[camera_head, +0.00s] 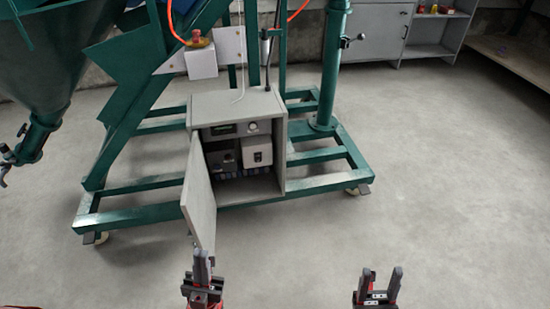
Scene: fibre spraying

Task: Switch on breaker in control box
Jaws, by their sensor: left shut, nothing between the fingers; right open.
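The grey control box (284,160) stands on the green frame, with its door (199,197) swung open to the left. Inside are a dark unit (221,164) and a lighter grey unit (257,152). Which part is the breaker, and its position, is too small to tell. My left gripper (202,262) is shut and empty at the bottom, just below the door's lower edge in the picture; I cannot tell if it touches the door. My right gripper (381,282) is open and empty at the bottom right, over the floor and apart from the box.
The green wheeled frame (140,215) surrounds the box, with a green post (328,70) at its right. A green hopper (60,55) hangs at the left. Grey cabinets (375,32) stand at the back. The floor (450,180) on the right is clear.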

